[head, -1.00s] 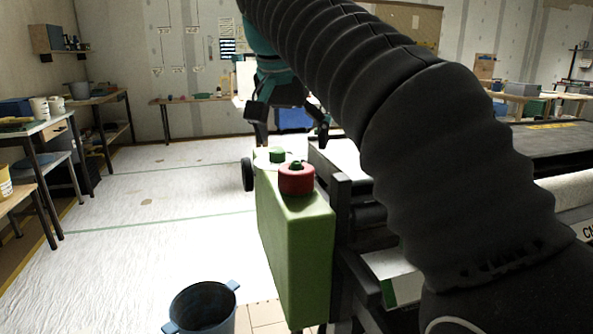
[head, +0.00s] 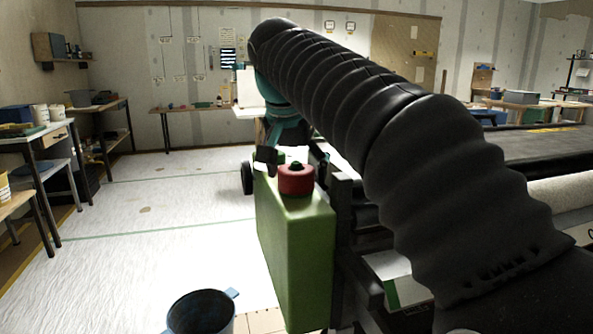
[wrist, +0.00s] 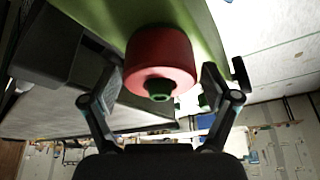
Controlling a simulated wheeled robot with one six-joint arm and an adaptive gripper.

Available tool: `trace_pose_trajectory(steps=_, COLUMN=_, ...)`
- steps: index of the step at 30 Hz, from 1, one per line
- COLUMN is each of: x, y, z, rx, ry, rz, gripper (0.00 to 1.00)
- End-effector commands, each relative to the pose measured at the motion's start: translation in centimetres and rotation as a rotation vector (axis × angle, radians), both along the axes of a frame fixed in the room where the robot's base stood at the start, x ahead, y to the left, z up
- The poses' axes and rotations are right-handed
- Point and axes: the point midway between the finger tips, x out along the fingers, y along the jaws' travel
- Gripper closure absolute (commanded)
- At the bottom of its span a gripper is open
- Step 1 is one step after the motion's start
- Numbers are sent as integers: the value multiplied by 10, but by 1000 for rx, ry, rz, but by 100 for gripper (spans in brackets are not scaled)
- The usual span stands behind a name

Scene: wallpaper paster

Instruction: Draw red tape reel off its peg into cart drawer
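The red tape reel (head: 296,180) sits on top of a green upright housing (head: 295,250), with a green peg tip showing through its middle. In the wrist view the reel (wrist: 160,58) lies between the two spread fingers. My gripper (wrist: 162,85) is open, one finger on each side of the reel, with no clear contact. In the head view my gripper (head: 290,160) is low, just behind and above the reel, and its far finger is partly hidden. I cannot make out a cart drawer in either view.
A blue bucket (head: 203,312) stands on the floor at the front. Dark machine parts (head: 358,215) stand close on the right of the housing. A workbench (head: 45,135) stands at the left wall. The white floor (head: 150,215) between is clear.

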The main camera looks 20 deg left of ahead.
Motion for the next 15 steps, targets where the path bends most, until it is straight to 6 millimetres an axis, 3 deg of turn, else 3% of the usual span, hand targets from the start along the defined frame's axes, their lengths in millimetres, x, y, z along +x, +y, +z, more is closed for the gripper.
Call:
trace_pose_trajectory(steps=1, x=0, y=0, z=0, rx=0, ry=0, rz=0, gripper=36)
trace_pose_trajectory(steps=5, x=0, y=0, z=0, rx=0, ry=0, rz=0, gripper=68)
trace_pose_trajectory(steps=6, x=0, y=0, z=0, rx=0, ry=0, rz=0, gripper=68)
trace_pose_trajectory(steps=7, x=0, y=0, z=0, rx=0, ry=0, rz=0, gripper=39)
trace_pose_trajectory(steps=11, x=0, y=0, z=0, rx=0, ry=0, rz=0, gripper=71)
trace_pose_trajectory(steps=15, x=0, y=0, z=2, rx=0, ry=0, rz=0, gripper=73)
